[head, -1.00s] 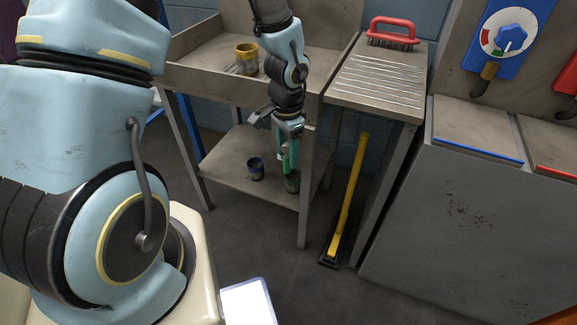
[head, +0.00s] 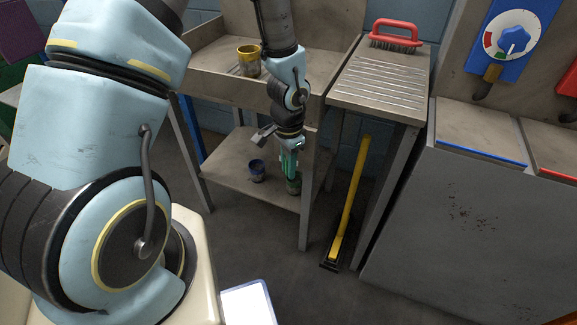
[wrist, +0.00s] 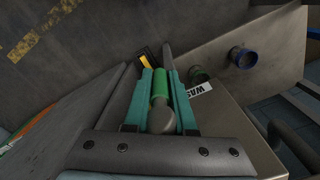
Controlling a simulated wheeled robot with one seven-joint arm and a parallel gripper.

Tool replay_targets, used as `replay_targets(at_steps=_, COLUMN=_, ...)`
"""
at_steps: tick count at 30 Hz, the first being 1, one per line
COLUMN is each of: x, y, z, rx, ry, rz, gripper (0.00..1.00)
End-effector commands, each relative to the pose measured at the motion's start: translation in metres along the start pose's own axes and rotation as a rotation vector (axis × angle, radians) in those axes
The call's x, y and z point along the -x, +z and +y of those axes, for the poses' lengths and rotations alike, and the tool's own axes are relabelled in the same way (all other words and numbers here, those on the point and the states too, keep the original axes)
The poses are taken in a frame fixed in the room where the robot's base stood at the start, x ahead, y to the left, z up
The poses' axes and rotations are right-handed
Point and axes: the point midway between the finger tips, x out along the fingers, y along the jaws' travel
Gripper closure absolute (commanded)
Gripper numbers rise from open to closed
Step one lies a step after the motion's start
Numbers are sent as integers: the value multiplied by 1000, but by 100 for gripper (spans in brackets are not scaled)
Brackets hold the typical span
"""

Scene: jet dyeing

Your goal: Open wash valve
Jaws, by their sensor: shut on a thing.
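The wash valve shows as a green handle (wrist: 160,86) in the wrist view, with a grey rounded part near the palm. A white label reading "WAS" (wrist: 199,90), partly cut off, sits beside it. My gripper (wrist: 162,80) has its teal fingers on either side of the green handle and is shut on it. In the head view my gripper (head: 290,162) points down at the front post of the workbench, above the lower shelf. The valve body is mostly hidden there by my gripper and arm.
A yellow pot (head: 248,62) stands on the bench top. A blue pot (head: 257,171) and a green pot (head: 294,186) stand on the lower shelf (head: 228,158). A yellow-handled tool (head: 350,200) leans to the right. A red-handled brush (head: 396,38) lies on the ribbed counter.

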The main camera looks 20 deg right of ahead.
Motion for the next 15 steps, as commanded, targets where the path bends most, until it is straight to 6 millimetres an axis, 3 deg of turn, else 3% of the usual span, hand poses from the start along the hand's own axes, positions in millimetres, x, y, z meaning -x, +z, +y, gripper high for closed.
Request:
replay_targets(at_steps=5, x=0, y=0, z=0, rx=0, ry=0, rz=0, gripper=100)
replay_targets(at_steps=15, x=0, y=0, z=0, rx=0, ry=0, rz=0, gripper=100)
